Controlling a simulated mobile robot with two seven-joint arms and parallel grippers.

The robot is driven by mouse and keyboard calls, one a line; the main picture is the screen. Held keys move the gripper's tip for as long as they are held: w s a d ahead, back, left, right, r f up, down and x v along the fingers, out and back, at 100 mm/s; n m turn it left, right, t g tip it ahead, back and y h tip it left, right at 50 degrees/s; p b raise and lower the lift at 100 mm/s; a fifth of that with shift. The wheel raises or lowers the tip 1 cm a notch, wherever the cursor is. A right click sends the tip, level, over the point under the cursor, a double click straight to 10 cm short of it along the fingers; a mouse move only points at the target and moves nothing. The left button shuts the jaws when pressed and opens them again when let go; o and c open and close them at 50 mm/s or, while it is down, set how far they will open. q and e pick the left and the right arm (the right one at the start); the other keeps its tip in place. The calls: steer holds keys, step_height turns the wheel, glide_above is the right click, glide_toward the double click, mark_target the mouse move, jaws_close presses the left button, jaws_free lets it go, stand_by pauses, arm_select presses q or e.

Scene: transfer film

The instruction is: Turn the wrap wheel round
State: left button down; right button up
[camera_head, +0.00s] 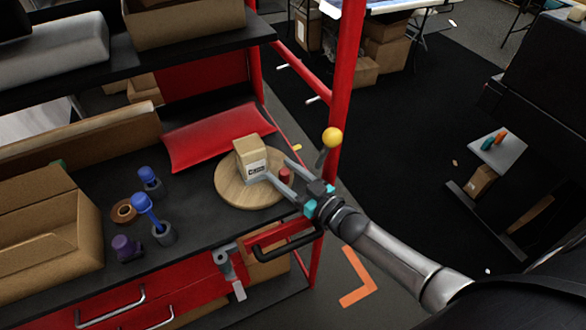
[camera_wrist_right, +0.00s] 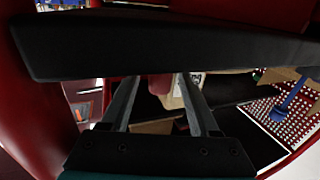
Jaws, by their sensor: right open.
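The wrap wheel (camera_head: 228,190) is a round wooden turntable on the dark bench top. A small cardboard box (camera_head: 246,158) with a printed label stands on it. A red knob (camera_head: 285,174) sits near the wheel's right edge. My right gripper (camera_head: 274,169) reaches in from the right over the wheel. Its jaws are open, with the red knob between the fingers in the picture; contact cannot be told. In the right wrist view, a red piece (camera_wrist_right: 160,84) shows between the fingers, beside the pale labelled box (camera_wrist_right: 190,90). My left gripper is not in view.
A red padded envelope (camera_head: 215,137) lies behind the wheel. A red post (camera_head: 343,90) and a yellow ball-topped lever (camera_head: 332,137) stand close to my right gripper. Blue-topped tools (camera_head: 145,203), a tape roll (camera_head: 124,212) and an open carton (camera_head: 45,240) are left.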

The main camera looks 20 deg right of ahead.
steer(key=v, duration=1.5)
steer(key=shift+p, duration=0.3)
steer(key=shift+s, duration=0.1)
